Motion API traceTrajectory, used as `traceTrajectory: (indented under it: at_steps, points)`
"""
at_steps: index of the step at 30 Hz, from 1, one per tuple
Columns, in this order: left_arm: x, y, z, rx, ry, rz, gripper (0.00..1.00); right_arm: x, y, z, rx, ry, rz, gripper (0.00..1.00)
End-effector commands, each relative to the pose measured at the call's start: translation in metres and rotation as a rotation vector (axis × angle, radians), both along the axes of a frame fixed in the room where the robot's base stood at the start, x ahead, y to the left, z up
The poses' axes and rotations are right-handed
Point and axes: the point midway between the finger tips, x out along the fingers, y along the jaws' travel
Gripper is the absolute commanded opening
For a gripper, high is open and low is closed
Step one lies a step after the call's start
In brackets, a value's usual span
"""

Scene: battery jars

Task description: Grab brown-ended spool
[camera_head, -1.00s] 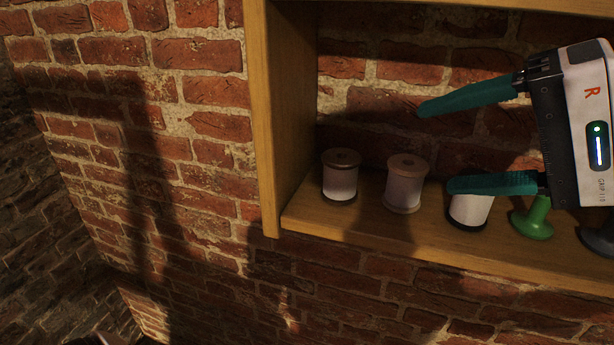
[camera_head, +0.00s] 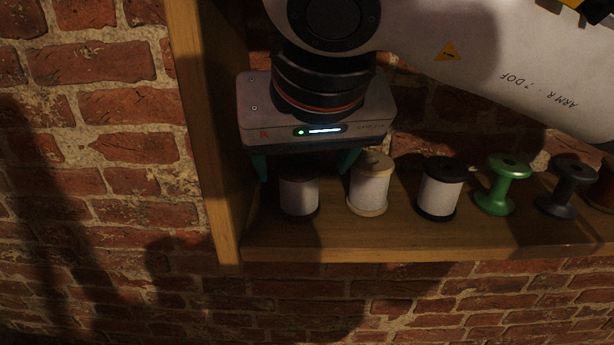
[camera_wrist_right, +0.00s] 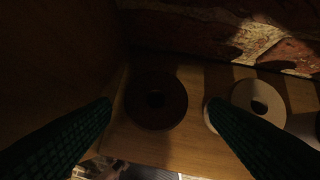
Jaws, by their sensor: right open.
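The brown-ended spool (camera_head: 299,196) with white thread stands upright at the left end of the wooden shelf. Its top is partly hidden under my right gripper (camera_head: 303,174). The right gripper is open and points down, with one teal finger on each side of the spool's top. In the right wrist view, the dark brown round end (camera_wrist_right: 156,101) with its centre hole lies between the two spread fingers (camera_wrist_right: 158,107). I cannot tell whether a finger touches it. My left gripper is not in view.
A tan-ended spool (camera_head: 370,187) stands close beside the right finger. Further right are a black-ended spool (camera_head: 440,190), a bare green spool (camera_head: 502,186) and a bare dark spool (camera_head: 568,187). The shelf's upright side (camera_head: 205,130) is close on the left.

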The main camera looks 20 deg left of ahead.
Motion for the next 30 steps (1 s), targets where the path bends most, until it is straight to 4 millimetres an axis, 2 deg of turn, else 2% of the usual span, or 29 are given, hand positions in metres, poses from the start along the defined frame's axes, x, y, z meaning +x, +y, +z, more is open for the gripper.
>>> traceTrajectory:
  at_steps: [3,7,16,25,30]
  points:
    - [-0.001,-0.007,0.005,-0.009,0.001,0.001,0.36,0.007,0.006,-0.016,-0.003,0.005,0.002,0.70]
    - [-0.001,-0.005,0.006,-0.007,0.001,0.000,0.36,0.015,0.010,-0.031,-0.001,0.004,0.002,0.70]
    - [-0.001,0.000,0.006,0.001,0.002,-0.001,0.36,0.018,0.012,-0.036,0.001,0.001,0.002,0.70]
    - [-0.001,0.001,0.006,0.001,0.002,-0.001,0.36,0.018,0.012,-0.036,0.001,0.002,0.001,0.23]
    - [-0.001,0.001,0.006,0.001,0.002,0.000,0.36,0.018,0.012,-0.036,0.001,0.002,0.001,0.23]
